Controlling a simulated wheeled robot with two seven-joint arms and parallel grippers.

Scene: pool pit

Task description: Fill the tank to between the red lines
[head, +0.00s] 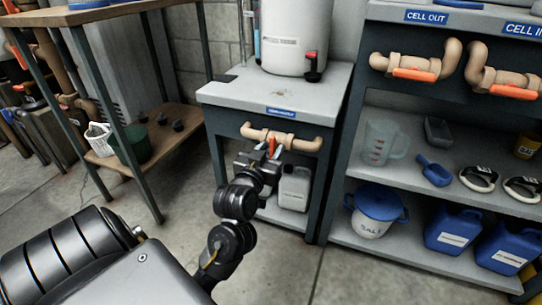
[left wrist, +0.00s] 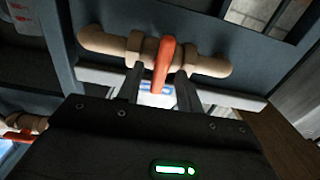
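The white tank (head: 295,38) stands on a grey-topped stand, its top cut off by the frame; I see no red lines or level on it. A tan pipe valve (head: 300,142) is fixed under the stand's top, below a blue label. Its red-orange handle (head: 274,147) also shows in the left wrist view (left wrist: 162,68), set crosswise to the pipe. My left gripper (head: 268,155) is at this handle. In the left wrist view its two fingers (left wrist: 158,92) stand apart on either side of the handle, with gaps. My right gripper is not in view.
A red-handled tap (head: 313,68) is low on the tank. At right, two more valves (head: 412,70) (head: 505,85) have handles along their pipes, above shelves with a jug (head: 380,142), bucket (head: 374,212) and blue jugs. A wooden bench (head: 160,140) stands at left.

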